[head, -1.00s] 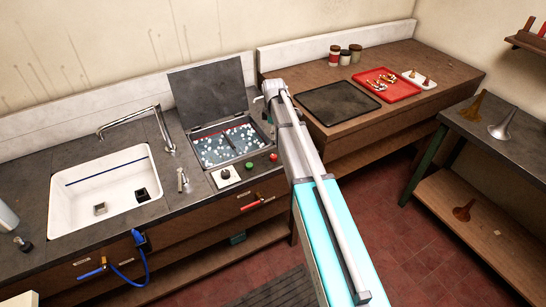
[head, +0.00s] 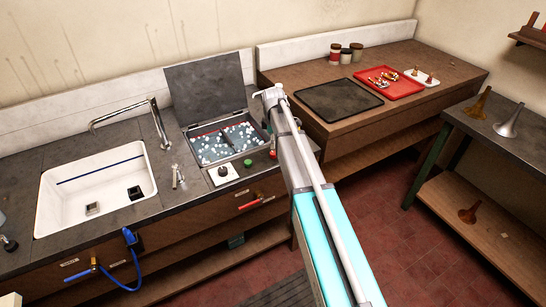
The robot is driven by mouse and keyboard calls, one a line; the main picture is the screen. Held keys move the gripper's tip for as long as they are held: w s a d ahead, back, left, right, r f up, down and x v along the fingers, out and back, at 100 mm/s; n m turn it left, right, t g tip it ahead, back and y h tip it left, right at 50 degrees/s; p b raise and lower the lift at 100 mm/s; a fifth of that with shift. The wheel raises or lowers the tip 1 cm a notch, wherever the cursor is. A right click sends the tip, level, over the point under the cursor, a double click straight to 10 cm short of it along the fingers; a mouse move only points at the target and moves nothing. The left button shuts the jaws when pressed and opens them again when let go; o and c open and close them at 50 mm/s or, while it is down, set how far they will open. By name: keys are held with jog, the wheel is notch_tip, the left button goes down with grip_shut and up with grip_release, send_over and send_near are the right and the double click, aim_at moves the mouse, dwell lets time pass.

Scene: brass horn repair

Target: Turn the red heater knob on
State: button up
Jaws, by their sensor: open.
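The red heater knob (head: 272,154) sits on the counter at the front right corner of the sunken bath (head: 226,144), close to the left side of my arm in the picture. A green knob (head: 248,163) is to its left. My gripper (head: 267,105) is at the far end of my arm, appearing over the right side of the bath, behind and above the red knob. It is small and partly hidden by the arm. It looks open and empty, apart from the red knob. The knob's pointer or setting is too small to tell.
A black dial on a white plate (head: 222,174) is left of the green knob. The bath's raised lid (head: 209,91) stands behind it. A red-handled valve (head: 256,201) sticks out from the counter front. The tap (head: 130,118) and sink (head: 96,187) are farther left.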

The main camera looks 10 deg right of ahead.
aim_at(273, 153)
jog(key=shift+f+b, duration=2.85)
jog(key=shift+f, duration=0.3)
grip_shut()
